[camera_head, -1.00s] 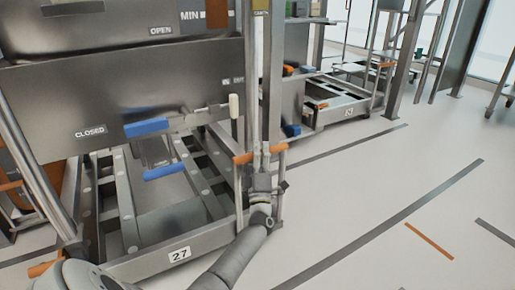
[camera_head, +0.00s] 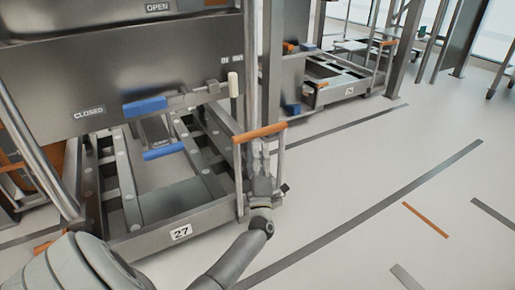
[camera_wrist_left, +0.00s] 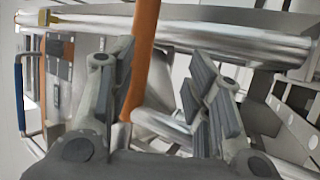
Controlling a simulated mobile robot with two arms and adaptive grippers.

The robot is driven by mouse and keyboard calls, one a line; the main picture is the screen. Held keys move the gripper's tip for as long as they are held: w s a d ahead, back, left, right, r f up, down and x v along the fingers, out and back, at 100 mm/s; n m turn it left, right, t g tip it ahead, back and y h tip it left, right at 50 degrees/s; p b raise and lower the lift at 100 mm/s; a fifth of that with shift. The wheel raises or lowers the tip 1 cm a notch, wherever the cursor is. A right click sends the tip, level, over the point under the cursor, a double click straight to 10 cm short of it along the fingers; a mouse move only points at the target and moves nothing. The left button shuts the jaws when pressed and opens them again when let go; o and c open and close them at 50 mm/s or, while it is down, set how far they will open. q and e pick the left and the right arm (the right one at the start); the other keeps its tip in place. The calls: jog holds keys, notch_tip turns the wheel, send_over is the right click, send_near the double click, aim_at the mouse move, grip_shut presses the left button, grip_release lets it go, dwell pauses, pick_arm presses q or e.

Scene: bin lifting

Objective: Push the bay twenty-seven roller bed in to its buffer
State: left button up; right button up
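The bay twenty-seven roller bed (camera_head: 168,240) is a grey frame with a "27" plate, low under the grey bin housing (camera_head: 170,70). An upright hoop with an orange handle (camera_head: 260,132) stands at its front right corner. My left gripper (camera_head: 262,158) is at this hoop, its fingers just below the orange bar. My right gripper is not in view.
A blue lever (camera_head: 145,106) and a second blue bar (camera_head: 163,150) sit above the bed. A grey post (camera_head: 270,70) stands behind the hoop. Another roller bed (camera_head: 345,80) is at the back. The floor to the right is clear, with painted lines.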

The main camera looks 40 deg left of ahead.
pick_arm(q)
jog(key=shift+v, duration=1.6)
jog(key=shift+d+r, duration=0.1)
jog(key=shift+r, duration=0.05)
jog(key=v, duration=1.2)
